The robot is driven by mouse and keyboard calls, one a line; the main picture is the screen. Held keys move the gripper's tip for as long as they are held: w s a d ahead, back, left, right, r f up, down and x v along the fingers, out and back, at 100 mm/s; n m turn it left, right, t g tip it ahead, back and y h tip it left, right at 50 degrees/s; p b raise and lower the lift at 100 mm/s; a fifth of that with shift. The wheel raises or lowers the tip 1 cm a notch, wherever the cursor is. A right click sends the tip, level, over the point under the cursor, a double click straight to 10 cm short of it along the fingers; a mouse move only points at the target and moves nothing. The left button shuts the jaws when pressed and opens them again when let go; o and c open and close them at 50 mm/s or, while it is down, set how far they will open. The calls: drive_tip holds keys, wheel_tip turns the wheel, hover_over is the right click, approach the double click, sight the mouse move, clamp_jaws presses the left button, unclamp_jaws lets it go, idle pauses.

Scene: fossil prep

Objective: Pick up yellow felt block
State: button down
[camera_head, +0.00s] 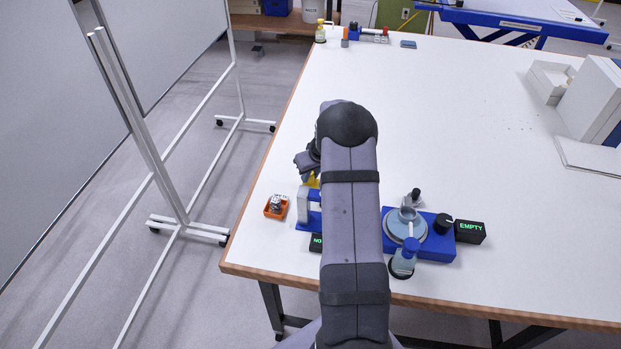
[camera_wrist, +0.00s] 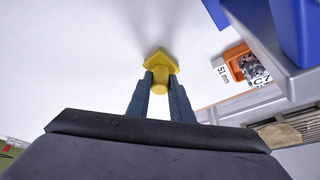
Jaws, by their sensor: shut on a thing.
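The yellow felt block (camera_wrist: 160,62) is between the two fingertips of my gripper (camera_wrist: 161,82) in the wrist view. It has a wider, angular top part and a narrower rounded part at the fingers. My gripper is shut on it. White surface shows behind the block; I cannot tell how high it is held. In the head view only a bit of yellow (camera_head: 314,181) shows beside my arm, near the left edge of the table (camera_head: 480,130). My arm hides most of the gripper there.
An orange tray (camera_head: 273,214) with a grey speckled piece stands left of a blue and grey device (camera_head: 303,212). Right of my arm is a blue base (camera_head: 437,246) with a round grey dish and a black box (camera_head: 470,232) reading EMPTY. The table's middle is clear.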

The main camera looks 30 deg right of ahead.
wheel_tip(320, 180, up, 10)
drive_tip(key=b, duration=0.3)
idle(0.3)
